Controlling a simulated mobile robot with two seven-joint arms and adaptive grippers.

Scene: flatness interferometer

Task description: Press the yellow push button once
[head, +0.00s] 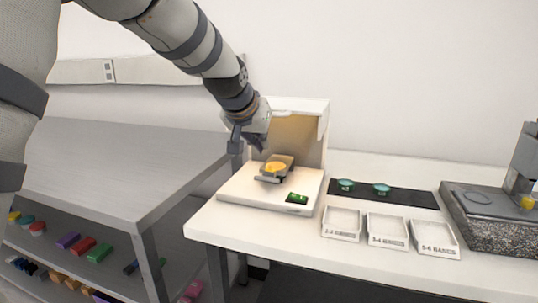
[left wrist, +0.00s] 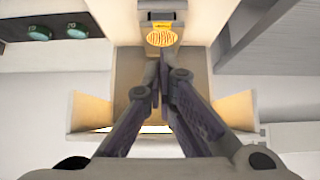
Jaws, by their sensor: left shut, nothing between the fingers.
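My left gripper (head: 261,148) is shut and empty, above the white instrument base (head: 237,187) and in front of its hood (head: 322,130). In the left wrist view its closed fingertips (left wrist: 161,58) point at a yellow disc (left wrist: 161,38) with dark stripes. The yellow disc also shows in the head view (head: 275,167), on a tilted grey holder below the gripper. A gap seems to remain between fingertips and disc; contact cannot be told. A small yellow part (head: 527,203) shows on the gauge stand at far right. I cannot tell which yellow thing is the push button.
A green piece (head: 297,198) is at the base's front right. Two teal discs (head: 346,185) (head: 381,189) lie on a black mat (head: 412,198). Three labelled trays (head: 341,224) (head: 387,231) (head: 435,238) stand along the front. A granite stand (head: 490,235) is at right.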

